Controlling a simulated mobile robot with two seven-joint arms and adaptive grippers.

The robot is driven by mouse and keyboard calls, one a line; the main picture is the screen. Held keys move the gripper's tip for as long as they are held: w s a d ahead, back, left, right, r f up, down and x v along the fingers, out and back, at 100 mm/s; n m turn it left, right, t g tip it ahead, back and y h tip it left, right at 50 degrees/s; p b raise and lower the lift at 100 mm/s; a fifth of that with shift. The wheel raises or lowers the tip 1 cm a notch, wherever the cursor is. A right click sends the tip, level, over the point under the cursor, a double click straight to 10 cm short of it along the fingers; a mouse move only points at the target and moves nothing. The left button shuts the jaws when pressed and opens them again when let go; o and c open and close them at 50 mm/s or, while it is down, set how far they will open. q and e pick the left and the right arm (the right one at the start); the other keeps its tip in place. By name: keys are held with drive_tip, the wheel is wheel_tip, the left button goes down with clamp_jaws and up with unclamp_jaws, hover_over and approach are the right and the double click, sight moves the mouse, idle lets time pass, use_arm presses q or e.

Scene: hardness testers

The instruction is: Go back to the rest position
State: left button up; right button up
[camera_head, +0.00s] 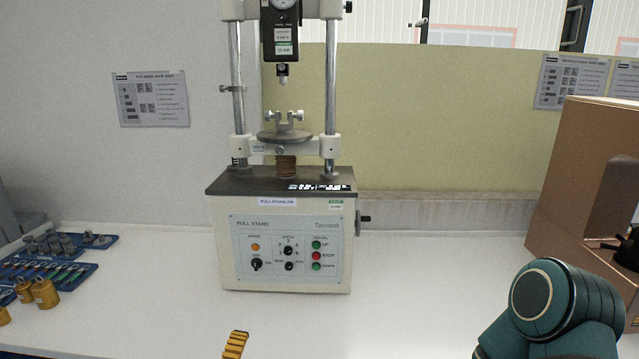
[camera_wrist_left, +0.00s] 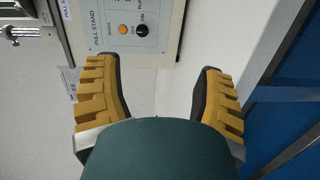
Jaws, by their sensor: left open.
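My left gripper (camera_wrist_left: 158,68) is open in the left wrist view, its two yellow-and-black fingers wide apart with nothing between them. In the head view only one yellow finger (camera_head: 235,345) shows at the bottom edge, in front of the pull stand and low over the white bench. The pull stand (camera_head: 285,255) stands upright at the centre; part of its front panel also shows at the top of the left wrist view (camera_wrist_left: 138,28), beyond the fingers. A teal link of my right arm (camera_head: 550,305) is at the lower right. My right gripper is not in view.
Blue trays (camera_head: 85,268) with small metal parts and brass weights (camera_head: 45,292) lie at the left. A brown machine (camera_head: 580,185) stands at the right, close to my right arm. The white bench (camera_head: 430,270) is clear between the pull stand and the brown machine.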

use_arm(q)
drive_tip(key=s+d+f+m+g+h, duration=0.4)
drive_tip(key=s+d+f+m+g, duration=0.55)
drive_tip(key=f, duration=0.25)
drive_tip(key=s+a+f+m+g+y, duration=0.1)
drive_tip(key=s+f+m+g, duration=0.1)
drive_tip(key=s, duration=0.3)
drive_tip(key=s+a+f+m+g+y, duration=0.1)
drive_tip(key=s+f+m+g, duration=0.1)
drive_tip(key=s, duration=0.4)
drive_tip(key=shift+f+m+g+y, duration=0.35)
drive_tip(key=shift+f+g, duration=0.15)
drive_tip(key=shift+g, duration=0.35)
